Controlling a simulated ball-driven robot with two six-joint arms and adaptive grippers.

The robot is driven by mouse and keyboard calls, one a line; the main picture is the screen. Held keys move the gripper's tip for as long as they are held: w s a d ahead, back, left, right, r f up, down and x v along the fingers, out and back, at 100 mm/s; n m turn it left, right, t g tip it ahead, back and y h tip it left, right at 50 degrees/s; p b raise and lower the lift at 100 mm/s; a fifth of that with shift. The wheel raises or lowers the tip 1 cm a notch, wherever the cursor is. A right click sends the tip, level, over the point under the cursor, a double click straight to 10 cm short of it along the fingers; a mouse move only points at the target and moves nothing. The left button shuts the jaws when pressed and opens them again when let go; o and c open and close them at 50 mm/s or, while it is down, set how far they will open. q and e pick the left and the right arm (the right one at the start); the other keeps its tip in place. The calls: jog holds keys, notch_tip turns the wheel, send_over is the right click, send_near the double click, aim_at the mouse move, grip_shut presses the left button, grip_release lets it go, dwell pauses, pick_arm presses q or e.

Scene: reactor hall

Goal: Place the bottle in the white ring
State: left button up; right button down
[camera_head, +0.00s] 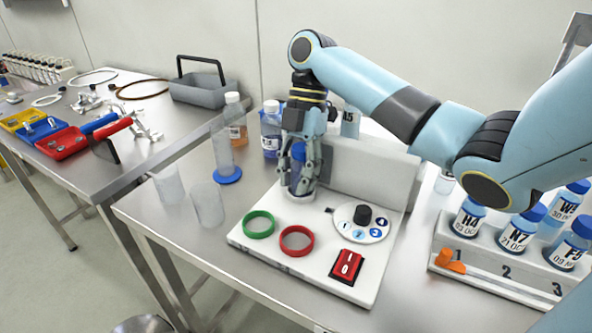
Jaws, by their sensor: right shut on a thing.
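My right gripper (300,172) points straight down at the back left of the white board (285,266). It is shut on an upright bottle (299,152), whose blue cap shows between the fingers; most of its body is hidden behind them. The white ring (297,197) is directly under the gripper and only its front part shows. The bottle's lower end is at the ring, but I cannot tell whether it is seated inside or just above. A green ring (258,224) and a red ring (297,240) lie empty in front. My left gripper is out of view.
The board also carries a dial with a black knob (363,215) and a red switch (347,266). Clear beakers (208,204), a cylinder (222,150) and bottles stand left and behind. A rack (480,262) of labelled bottles stands right. Bare table lies at the front left.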

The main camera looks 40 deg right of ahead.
jog(key=c, duration=0.9)
grip_release()
jog(key=shift+c, duration=0.2)
jog(key=shift+r, duration=0.15)
jog(key=v, duration=0.2)
jog(key=shift+w+d+r, duration=0.1)
jog(key=shift+d+r, duration=0.05)
jog(key=shift+r, duration=0.1)
jog(key=p+v, duration=0.6)
jog(key=v, duration=0.2)
jog(key=shift+r+p, duration=0.2)
jog(key=shift+p, duration=0.1)
jog(key=shift+w+d+r+p, duration=0.1)
jog(key=shift+d+r+p, duration=0.1)
jog(key=shift+r+p, duration=0.2)
